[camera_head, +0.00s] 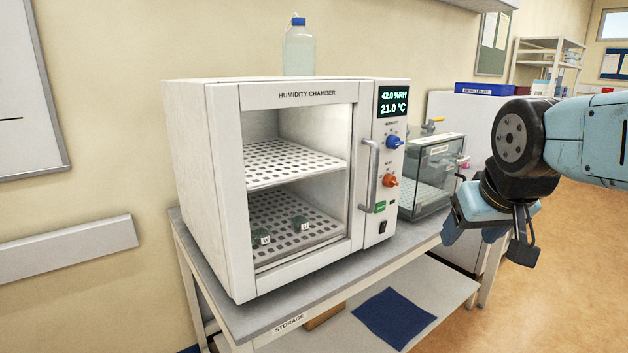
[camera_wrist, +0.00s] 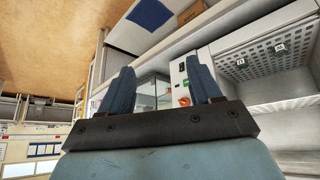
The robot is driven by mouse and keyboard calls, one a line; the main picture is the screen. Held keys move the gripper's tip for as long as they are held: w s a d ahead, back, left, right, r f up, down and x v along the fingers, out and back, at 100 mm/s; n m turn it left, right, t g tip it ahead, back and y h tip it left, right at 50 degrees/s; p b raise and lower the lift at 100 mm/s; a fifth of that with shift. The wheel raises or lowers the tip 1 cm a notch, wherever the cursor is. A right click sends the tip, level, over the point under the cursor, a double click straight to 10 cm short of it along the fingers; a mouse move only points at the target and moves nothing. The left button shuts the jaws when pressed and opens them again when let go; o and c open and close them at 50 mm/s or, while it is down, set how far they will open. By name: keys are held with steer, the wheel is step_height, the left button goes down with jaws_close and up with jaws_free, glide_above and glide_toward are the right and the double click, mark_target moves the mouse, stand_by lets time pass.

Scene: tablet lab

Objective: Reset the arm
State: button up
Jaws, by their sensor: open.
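My arm reaches in from the right in the head view, and my gripper (camera_head: 483,232) points down, to the right of the humidity chamber and above the floor side of the bench. In the wrist view my gripper (camera_wrist: 160,88) has its two blue fingers wide apart with nothing between them. The humidity chamber (camera_head: 225,195) stands on the bench with its glass front shut. Two small dark items with white labels (camera_head: 265,240) sit on its lower perforated shelf. My gripper touches nothing that I can see.
The bench (camera_head: 300,307) has a lower shelf with a blue cloth (camera_head: 394,317). A glass box (camera_head: 432,172) stands right of the chamber, close behind my gripper. A bottle (camera_head: 299,50) stands on the chamber. Open floor (camera_head: 570,290) lies at the right.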

steer(key=shift+s+a+f+g+y, duration=0.2)
steer(key=shift+s+a, duration=0.15)
steer(key=shift+s, duration=0.25)
steer(key=shift+s+a+f+g+y, duration=0.1)
steer(key=shift+s+a+g, duration=0.15)
steer(key=shift+s, duration=0.3)
steer(key=shift+w, duration=0.1)
stand_by(1.0)
